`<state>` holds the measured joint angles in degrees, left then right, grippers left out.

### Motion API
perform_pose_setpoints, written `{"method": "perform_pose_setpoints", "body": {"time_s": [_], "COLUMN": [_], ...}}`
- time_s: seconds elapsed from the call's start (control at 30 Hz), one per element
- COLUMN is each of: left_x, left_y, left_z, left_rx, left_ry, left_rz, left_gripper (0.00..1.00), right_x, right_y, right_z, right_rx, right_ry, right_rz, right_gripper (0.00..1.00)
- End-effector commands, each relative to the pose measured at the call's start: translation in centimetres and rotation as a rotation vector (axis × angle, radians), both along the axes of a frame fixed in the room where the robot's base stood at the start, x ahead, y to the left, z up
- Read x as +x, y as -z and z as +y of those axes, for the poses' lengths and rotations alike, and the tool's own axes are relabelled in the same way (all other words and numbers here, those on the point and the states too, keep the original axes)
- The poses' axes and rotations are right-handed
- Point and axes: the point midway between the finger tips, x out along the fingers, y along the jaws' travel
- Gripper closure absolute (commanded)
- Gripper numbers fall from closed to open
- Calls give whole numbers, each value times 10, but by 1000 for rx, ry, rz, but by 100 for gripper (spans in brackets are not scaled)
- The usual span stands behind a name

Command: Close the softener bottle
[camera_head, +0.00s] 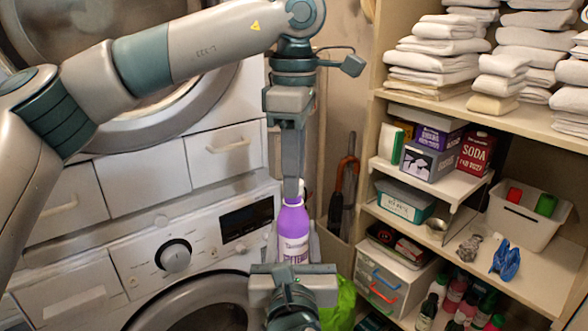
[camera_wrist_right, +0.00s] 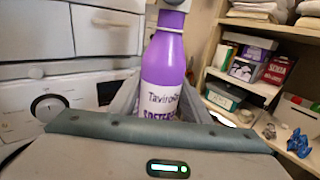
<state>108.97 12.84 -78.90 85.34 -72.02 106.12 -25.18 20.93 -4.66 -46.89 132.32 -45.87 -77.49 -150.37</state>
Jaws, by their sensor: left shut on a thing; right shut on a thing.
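The purple softener bottle (camera_head: 293,234) stands upright in front of the washing machine, with a white label on its side. My right gripper (camera_head: 293,252) is shut around the bottle's lower body, with one finger on each side. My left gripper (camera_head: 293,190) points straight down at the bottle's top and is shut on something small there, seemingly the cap. The cap is mostly hidden by the fingers, so I cannot tell how it sits on the neck.
The washing machine (camera_head: 160,235) with its knob is behind and left. Shelves (camera_head: 540,265) on the right hold folded towels (camera_head: 440,50), boxes, a white bin (camera_head: 528,222) and several small bottles. A green bag (camera_head: 341,304) lies low beside my right gripper.

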Motion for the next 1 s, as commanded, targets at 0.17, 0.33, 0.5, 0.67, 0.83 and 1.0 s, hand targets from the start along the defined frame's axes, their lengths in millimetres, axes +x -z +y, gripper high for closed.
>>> {"method": "perform_pose_setpoints", "body": {"time_s": [0.17, 0.33, 0.5, 0.67, 0.83, 1.0], "left_x": [0, 0, 0, 0, 0, 0], "left_y": [0, 0, 1, 3, 6, 9], "left_z": [0, 0, 0, 0, 0, 0], "left_rx": [0, 0, 0, 0, 1, 1], "left_ry": [0, 0, 0, 1, 1, 1], "left_rz": [0, 0, 0, 1, 1, 1], "left_gripper": [94, 94, 94, 94, 94, 94], "right_x": [0, 0, 0, 0, 0, 0], "right_y": [-1, 0, 0, 0, 0, 0], "right_z": [0, 0, 0, 0, 0, 0], "right_rx": [0, 0, 0, 0, 0, 0], "right_ry": [0, 0, 0, 0, 0, 0], "right_rz": [-1, -1, -1, -1, -1, -1], "right_gripper": [97, 97, 97, 97, 97, 97]}}
